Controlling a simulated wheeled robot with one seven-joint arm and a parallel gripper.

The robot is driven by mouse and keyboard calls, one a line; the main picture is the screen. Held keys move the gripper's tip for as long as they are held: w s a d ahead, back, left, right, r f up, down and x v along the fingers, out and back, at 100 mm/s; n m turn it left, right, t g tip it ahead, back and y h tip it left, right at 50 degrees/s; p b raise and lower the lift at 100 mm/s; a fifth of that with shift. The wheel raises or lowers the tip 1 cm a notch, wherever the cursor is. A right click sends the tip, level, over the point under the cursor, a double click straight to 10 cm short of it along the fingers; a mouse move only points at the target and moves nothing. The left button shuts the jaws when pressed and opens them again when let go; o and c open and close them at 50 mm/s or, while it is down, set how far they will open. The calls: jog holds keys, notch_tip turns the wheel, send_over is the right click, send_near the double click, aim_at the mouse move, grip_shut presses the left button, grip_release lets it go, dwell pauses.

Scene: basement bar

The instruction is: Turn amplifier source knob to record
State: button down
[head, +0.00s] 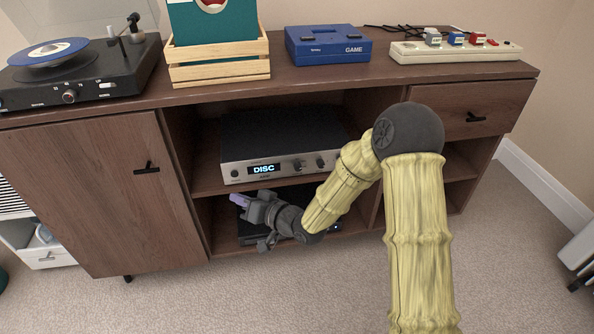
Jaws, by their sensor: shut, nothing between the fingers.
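The amplifier (282,142) stands on the open middle shelf of the wooden cabinet. It has a black top and a silver front. Its display (264,169) reads "DISC". Two dark knobs sit right of the display, one (297,165) nearer to it and one (320,162) further right; their labels are too small to read. A small round control (236,174) is at the left end of the front. My gripper (238,199) is shut and empty, below the left part of the amplifier front, pointing left. It looks apart from the knobs.
A black device (336,228) lies on the lower shelf, partly hidden behind my arm. On the cabinet top (330,77) stand a turntable (85,75), a wooden crate (218,72), a blue game console (328,46) and a power strip (455,51). Carpet in front is clear.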

jog(key=s+d+r+m+g+h+p, duration=0.1)
jog(key=d+r+h+p, duration=0.3)
jog(key=d, duration=0.6)
jog(key=s+d+r+h+p, duration=0.1)
jog(key=d+r+h+p, duration=0.2)
jog(key=d+h+p, duration=0.45)
jog(key=s+d+r+m+g+h+p, duration=0.1)
jog(key=s+d+r+g, duration=0.1)
jog(key=s+d+r, duration=0.2)
jog(key=s+d+r+m+g+h+p, duration=0.1)
jog(key=s+d+r, duration=0.4)
jog(key=s+d, duration=0.5)
jog(key=shift+s+d+m+g+p, duration=0.15)
jog(key=shift+s+m+g+p, duration=0.35)
jog(key=shift+s+m+g, duration=0.35)
